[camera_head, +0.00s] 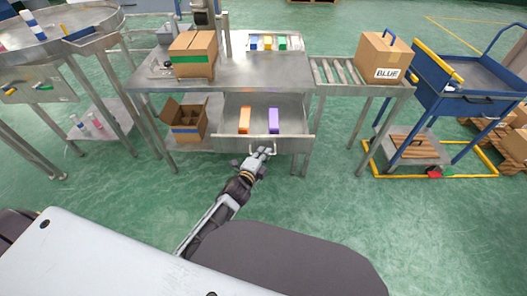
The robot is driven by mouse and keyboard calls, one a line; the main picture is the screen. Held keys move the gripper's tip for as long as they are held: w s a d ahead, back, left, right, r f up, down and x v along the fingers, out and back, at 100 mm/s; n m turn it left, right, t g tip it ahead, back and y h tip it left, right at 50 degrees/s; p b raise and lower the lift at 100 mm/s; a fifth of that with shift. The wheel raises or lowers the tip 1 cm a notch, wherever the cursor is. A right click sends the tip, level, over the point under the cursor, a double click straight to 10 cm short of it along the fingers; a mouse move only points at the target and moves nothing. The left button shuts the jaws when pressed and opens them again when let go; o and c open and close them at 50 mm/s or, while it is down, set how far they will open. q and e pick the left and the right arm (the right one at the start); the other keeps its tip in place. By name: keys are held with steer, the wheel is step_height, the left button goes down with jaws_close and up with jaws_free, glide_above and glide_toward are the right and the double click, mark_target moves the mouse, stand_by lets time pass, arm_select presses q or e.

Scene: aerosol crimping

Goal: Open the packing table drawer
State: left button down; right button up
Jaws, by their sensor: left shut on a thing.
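The packing table (255,72) stands ahead, a metal table with a lower shelf. Its drawer (295,128) is pulled out toward me, and its inside shows. An orange block (245,119) and a purple block (273,120) lie in the drawer. My left gripper (262,153) is at the drawer's front, shut on the drawer handle (272,150). The fingers cover part of the handle. My right gripper is not in view.
A closed carton (193,54) with a green band stands on the tabletop, and an open carton (186,119) on the lower shelf. A roller conveyor (335,71) bears a box labelled BLUE (382,58). A blue cart (465,95) stands at right. Green floor before the table is clear.

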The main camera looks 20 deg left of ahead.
arm_select(q)
steer(key=shift+s, duration=0.1)
stand_by(0.3)
steer(key=c, duration=1.5)
jaws_free()
steer(key=shift+s, duration=0.15)
steer(key=v, duration=1.1)
steer(key=shift+s, duration=0.35)
steer(key=shift+a, duration=0.1)
